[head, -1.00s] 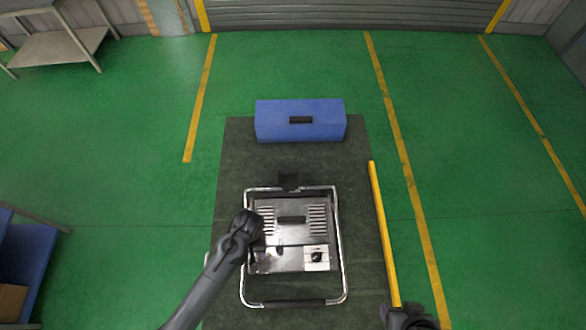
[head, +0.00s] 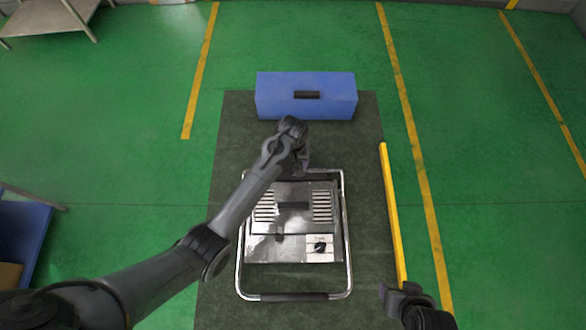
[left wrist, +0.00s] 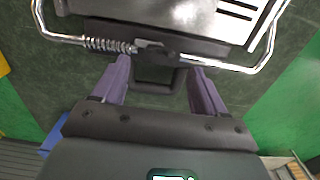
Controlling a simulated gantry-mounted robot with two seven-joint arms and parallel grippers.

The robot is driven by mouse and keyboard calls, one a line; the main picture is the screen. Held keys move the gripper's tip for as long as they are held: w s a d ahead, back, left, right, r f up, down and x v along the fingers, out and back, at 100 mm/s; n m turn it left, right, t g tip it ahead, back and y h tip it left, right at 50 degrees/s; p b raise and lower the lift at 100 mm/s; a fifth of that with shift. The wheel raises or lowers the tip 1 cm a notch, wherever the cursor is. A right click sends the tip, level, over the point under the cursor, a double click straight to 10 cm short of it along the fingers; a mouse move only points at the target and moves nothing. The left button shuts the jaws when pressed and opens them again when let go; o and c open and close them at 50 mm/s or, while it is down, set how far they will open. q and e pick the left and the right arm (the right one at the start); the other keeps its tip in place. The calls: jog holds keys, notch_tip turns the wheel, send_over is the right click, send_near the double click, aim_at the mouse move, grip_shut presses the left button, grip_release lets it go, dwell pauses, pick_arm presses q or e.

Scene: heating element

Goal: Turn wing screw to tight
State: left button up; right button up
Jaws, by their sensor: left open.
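The heating element unit (head: 292,220) is a metal box with vents and a knob inside a chrome tube frame. My left gripper (head: 302,163) is at the frame's far side. In the left wrist view its two purple fingers (left wrist: 159,68) are open, one on each side of a black loop-shaped part (left wrist: 155,86) by the chrome bar (left wrist: 225,66). I cannot tell whether they touch it. A black clamp piece and a spring (left wrist: 108,45) sit on the bar. I cannot make out the wing screw for certain. My right gripper (head: 403,292) is at lower right; its jaws are unclear.
A blue box (head: 306,104) stands on the dark mat (head: 235,130), just beyond the left gripper. A yellow bar or stripe (head: 392,215) runs along the mat's right side. A blue shelf (head: 20,235) is at the left.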

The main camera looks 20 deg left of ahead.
pick_arm(q)
jog(key=shift+f, duration=2.95)
jog(key=c, duration=1.1)
jog(key=shift+o, duration=0.2)
